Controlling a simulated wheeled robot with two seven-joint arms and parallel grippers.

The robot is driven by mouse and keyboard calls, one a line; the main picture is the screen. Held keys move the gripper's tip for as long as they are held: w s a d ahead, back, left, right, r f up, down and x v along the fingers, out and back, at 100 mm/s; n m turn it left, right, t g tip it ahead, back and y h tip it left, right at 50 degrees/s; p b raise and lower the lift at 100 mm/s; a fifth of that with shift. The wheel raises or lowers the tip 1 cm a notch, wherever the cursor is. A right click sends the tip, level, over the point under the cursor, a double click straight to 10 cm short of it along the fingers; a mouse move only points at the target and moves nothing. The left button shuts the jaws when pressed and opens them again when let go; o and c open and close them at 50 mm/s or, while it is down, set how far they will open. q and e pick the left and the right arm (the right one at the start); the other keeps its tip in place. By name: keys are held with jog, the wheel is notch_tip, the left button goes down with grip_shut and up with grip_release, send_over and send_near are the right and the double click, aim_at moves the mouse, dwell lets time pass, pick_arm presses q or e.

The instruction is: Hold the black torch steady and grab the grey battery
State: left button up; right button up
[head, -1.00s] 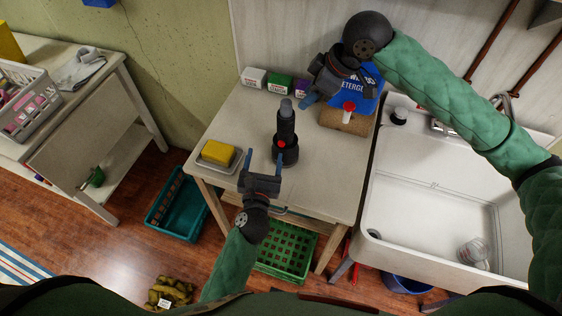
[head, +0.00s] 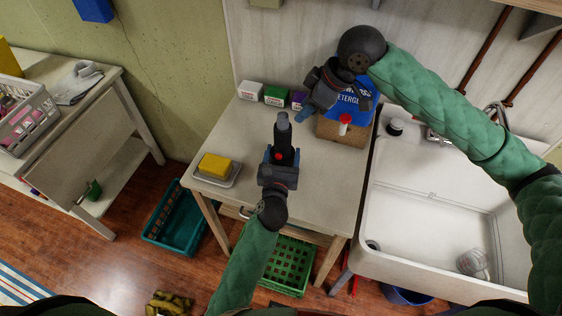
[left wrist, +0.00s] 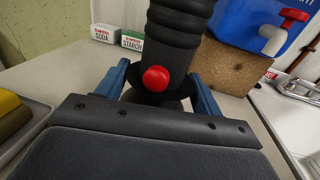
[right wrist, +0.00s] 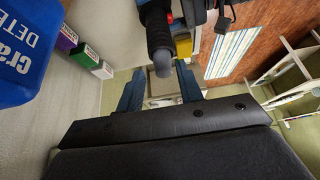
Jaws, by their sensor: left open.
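The black torch (head: 283,137) stands upright on the table, with the grey battery (head: 282,116) showing at its top. The battery also shows in the right wrist view (right wrist: 162,63). My left gripper (head: 282,158) is open, its blue fingers on either side of the torch's lower part. In the left wrist view, the torch (left wrist: 180,35) and its red button (left wrist: 156,78) are between those fingers, with gaps visible. My right gripper (head: 306,108) is open and empty, above the table to the right of the torch. In its wrist view the battery end lies beyond the fingertips.
A blue detergent container (head: 352,107) stands on a cork block (head: 340,133) behind my right gripper. Small boxes (head: 275,96) line the table's back. A yellow sponge (head: 214,164) lies on a tray at left. A sink (head: 425,215) adjoins the table at right.

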pick_arm(q)
jog(key=shift+w, duration=0.25)
jog(key=c, duration=1.2)
